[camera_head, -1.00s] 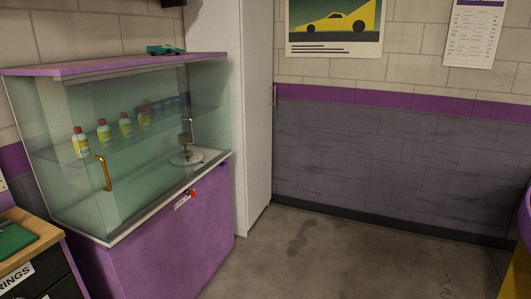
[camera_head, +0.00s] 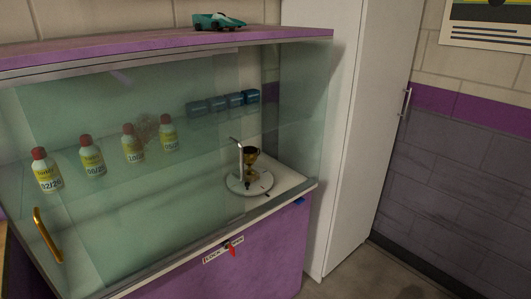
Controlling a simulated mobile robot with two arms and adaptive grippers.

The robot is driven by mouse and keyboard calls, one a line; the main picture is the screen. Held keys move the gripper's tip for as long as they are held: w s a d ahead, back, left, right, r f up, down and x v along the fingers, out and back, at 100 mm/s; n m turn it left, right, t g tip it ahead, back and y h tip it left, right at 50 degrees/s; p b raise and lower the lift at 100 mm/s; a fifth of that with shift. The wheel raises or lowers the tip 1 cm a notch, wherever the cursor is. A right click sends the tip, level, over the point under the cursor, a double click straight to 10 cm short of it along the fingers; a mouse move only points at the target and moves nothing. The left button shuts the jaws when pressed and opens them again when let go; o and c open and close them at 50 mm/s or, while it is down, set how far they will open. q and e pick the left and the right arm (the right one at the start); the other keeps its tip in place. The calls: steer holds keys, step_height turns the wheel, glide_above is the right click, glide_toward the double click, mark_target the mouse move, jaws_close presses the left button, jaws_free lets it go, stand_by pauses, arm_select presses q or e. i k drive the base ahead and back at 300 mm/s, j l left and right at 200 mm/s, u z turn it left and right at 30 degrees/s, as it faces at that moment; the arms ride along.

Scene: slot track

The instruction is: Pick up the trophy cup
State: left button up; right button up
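The trophy cup (camera_head: 251,160) is small and gold with a dark base. It stands upright on a round white stand (camera_head: 249,184) on the floor of the glass display case, at its right end. A thin silver post with a bent top rises just left of the cup. The case's glass front (camera_head: 110,220) lies between me and the cup on the left; I cannot tell whether glass covers the cup itself. Neither of my grippers is in view.
A gold handle (camera_head: 47,235) is on the glass at left. A lock plate with a red key (camera_head: 232,250) is on the purple base. Several bottles (camera_head: 91,157) and blue boxes (camera_head: 222,103) stand on a shelf. A teal toy car (camera_head: 221,21) sits on top. A white cabinet (camera_head: 350,130) stands right.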

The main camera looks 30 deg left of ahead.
mark_target(251, 154)
steer(key=i+u, duration=0.3)
steer(key=i+l+u, duration=0.3)
steer(key=i, duration=0.15)
steer(key=i+l+u, duration=0.3)
steer(key=i+j, duration=0.1)
